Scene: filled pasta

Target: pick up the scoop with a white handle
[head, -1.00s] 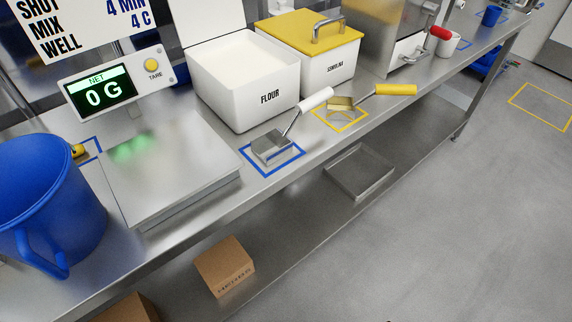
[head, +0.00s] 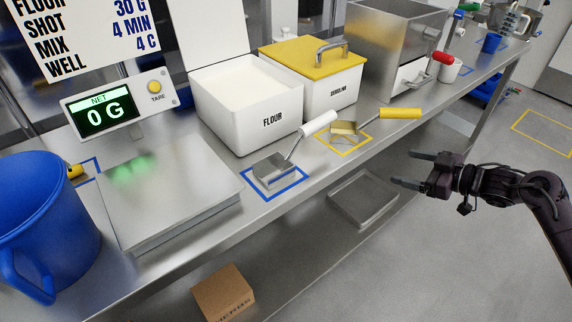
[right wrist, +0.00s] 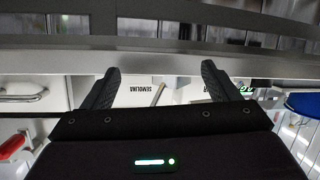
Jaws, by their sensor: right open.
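The scoop with a white handle (head: 318,123) stands in the head view inside a blue outlined square (head: 247,189) on the steel counter. Its metal pan (head: 272,171) rests on the counter and its handle slants up to the right, in front of the flour bin (head: 240,110). My right gripper (head: 404,169) is open and empty, out in front of the counter edge, right of the scoop and well apart from it. Its two fingers also show spread in the right wrist view (right wrist: 162,68). My left gripper is not in view.
A scoop with a yellow handle (head: 400,113) lies in a yellow square to the right, before the yellow-lidded semolina bin (head: 325,88). A scale (head: 170,195) reading 0 G and a blue jug (head: 45,215) are left. A lower shelf holds a tray (head: 362,200) and a carton (head: 223,293).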

